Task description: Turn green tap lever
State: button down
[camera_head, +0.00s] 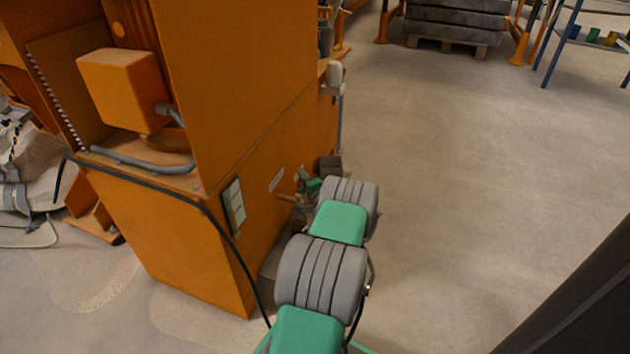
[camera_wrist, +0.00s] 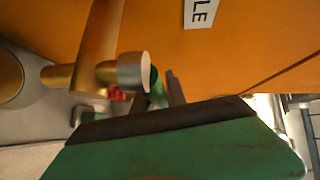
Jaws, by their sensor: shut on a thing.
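In the wrist view, the tap is a brass pipe and body (camera_wrist: 95,75) with a silver round end (camera_wrist: 133,72). A bit of the green tap lever (camera_wrist: 154,77) shows just beside the silver end. My gripper (camera_wrist: 158,92) has its two dark fingers on either side of the lever and is shut on it. Most of the lever is hidden by the fingers and the silver end. In the head view, the brass pipe (camera_head: 287,198) sticks out from the orange cabinet's side, and my arm hides much of the tap area.
The orange cabinet (camera_head: 225,75) stands close along my arm's left. A label plate (camera_wrist: 200,12) is on its wall by the tap. A small red part (camera_wrist: 117,95) lies behind the tap. Open floor (camera_head: 480,170) lies to the right, with a loaded pallet (camera_head: 452,45) far back.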

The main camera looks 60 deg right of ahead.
dwell(0.4)
jog(key=c, duration=1.3)
grip_release()
jog(key=shift+c, duration=0.2)
jog(key=p+v, duration=0.3)
jog(key=v, duration=0.4)
jog(key=shift+s+a, duration=0.2)
jog(key=shift+s, duration=0.05)
